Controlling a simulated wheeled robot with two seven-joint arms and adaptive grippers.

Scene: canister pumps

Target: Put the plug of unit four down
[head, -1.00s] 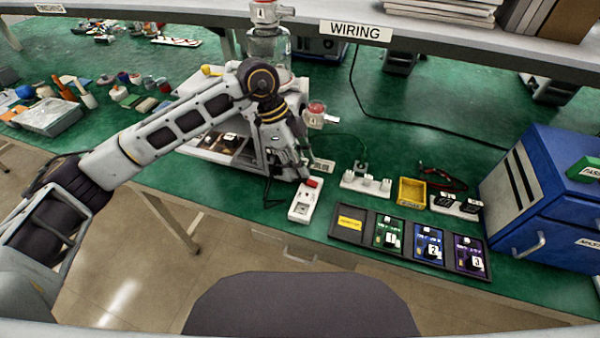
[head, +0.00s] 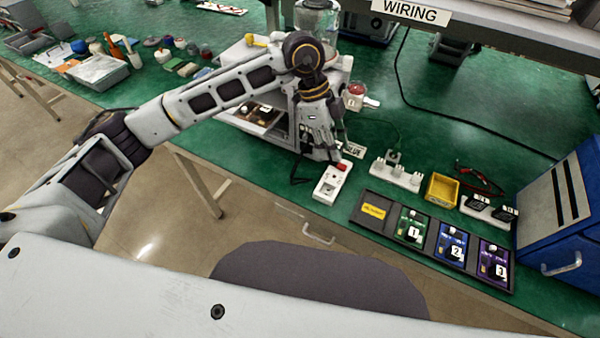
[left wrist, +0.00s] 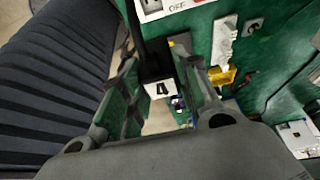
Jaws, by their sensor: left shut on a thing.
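My left gripper (head: 324,157) is low over the front edge of the green bench, just behind a white outlet box (head: 333,183) with a red switch. In the left wrist view its fingers (left wrist: 163,95) are shut on a black plug (left wrist: 152,66) with a white tag marked 4. A dark cord (head: 298,168) hangs beside the fingers in the head view, where they hide the plug itself. The outlet box's OFF label shows in the left wrist view (left wrist: 180,7), apart from the plug. I cannot tell if the plug touches the bench. My right gripper is out of view.
A dark tray (head: 375,210) with cards numbered 1, 2 and 3 lies right of the outlet box. Behind it are a white power strip (head: 396,175) and a yellow bin (head: 441,189). A pump unit (head: 257,117) stands behind my left arm.

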